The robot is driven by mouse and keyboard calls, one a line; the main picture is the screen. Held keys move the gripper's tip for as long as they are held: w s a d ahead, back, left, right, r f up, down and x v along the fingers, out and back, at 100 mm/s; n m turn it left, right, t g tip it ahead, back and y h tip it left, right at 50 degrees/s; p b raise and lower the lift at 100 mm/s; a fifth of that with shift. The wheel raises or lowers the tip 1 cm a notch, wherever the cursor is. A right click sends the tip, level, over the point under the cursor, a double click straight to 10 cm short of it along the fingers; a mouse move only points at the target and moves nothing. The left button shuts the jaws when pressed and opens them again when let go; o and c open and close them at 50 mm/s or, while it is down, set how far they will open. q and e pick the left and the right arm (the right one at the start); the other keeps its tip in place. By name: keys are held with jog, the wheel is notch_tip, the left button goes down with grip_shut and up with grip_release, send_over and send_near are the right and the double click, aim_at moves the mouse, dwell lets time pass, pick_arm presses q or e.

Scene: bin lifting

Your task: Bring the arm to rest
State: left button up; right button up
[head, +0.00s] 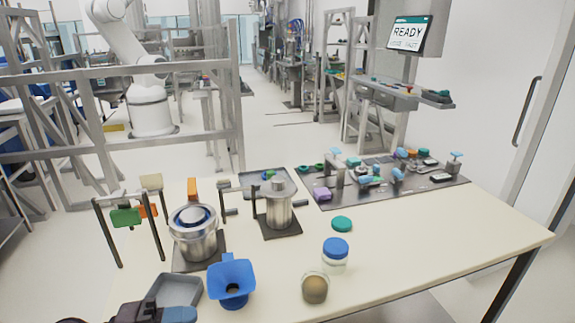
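A dark piece with a blue-grey end shows at the bottom edge, left of centre, and looks like my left gripper (176,314). It is low in front of the grey tray (176,290) and to the left of the blue square funnel (231,280). The frame edge cuts most of it off, so its fingers and whether it holds anything cannot be made out. My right gripper and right arm are not in view.
On the table (420,255) stand a steel pot (196,243), a steel canister (279,212), a blue-lidded jar (335,260), a brown-filled jar (315,288) and a black rack (157,225). A dark mat (335,199) with small parts lies behind. The table's right front is clear.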

pick_arm(q)
jog(key=w+a+f+n+t+y, duration=0.1)
jog(key=a+f+n+t+y, duration=0.35)
jog(key=n+t, duration=0.35)
jog(key=w+a+f+n+t+y, duration=0.1)
jog(key=a+f+n+t+y, duration=0.35)
jog(key=n, duration=0.65)
jog(key=s+a+f+n+g+y, duration=0.1)
jog(key=s+f+n+g+y, duration=0.2)
jog(key=f, duration=0.5)
jog(key=s+a+f+n+g+y, duration=0.1)
jog(key=s+f+n+g+y, duration=0.2)
jog(key=s+f+n, duration=0.3)
notch_tip(320, 180, down, 2)
jog(key=shift+s+a+f+y, duration=0.1)
jog(key=shift+s+a+y, duration=0.2)
jog(key=shift+y, duration=0.6)
jog(key=shift+d, duration=0.1)
